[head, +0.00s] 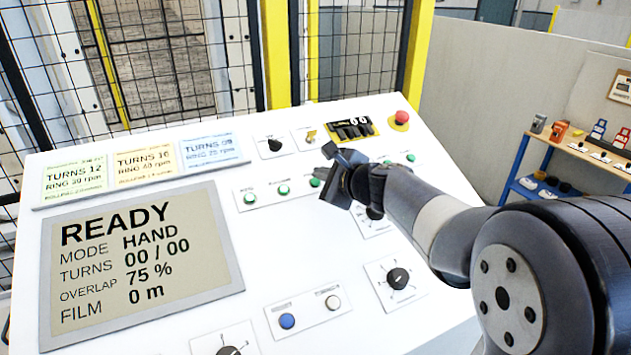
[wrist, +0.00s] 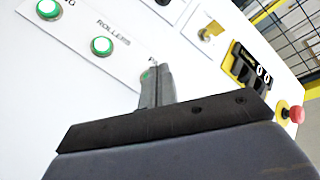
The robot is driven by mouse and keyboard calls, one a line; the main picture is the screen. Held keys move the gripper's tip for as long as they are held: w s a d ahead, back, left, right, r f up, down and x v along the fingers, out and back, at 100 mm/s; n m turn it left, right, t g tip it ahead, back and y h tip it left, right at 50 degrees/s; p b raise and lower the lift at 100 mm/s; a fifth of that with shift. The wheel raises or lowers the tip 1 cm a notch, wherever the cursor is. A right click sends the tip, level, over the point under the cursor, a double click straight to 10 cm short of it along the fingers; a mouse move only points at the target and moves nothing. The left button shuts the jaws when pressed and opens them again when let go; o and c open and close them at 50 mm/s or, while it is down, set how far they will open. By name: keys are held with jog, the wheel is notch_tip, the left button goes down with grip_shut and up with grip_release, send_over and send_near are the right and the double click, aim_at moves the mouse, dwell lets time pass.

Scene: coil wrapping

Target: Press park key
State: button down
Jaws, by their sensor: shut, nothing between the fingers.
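A row of green-ringed white keys crosses the sloped white control panel (head: 190,285). In the wrist view, one key (wrist: 48,9) has a label ending in "NG" and another key (wrist: 101,46) is labelled "ROLLERS". My gripper (head: 326,174) is shut and empty over this row; it also shows in the wrist view (wrist: 156,75). Its fingertips are right at a third key (wrist: 146,75), mostly hidden behind them, with only the label's start showing. I cannot tell whether they touch it.
A display (head: 145,260) reads READY, MODE HAND. A red mushroom button (head: 402,117) and a counter (head: 352,128) stand at the panel's back. Rotary knobs (head: 398,278) and a blue button (head: 287,321) lie nearer. A mesh fence (head: 150,60) stands behind the panel.

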jog(key=shift+f, duration=0.1)
jog(key=shift+w+f+b, duration=0.15)
jog(key=shift+f+b, duration=0.15)
jog(key=shift+b, duration=0.15)
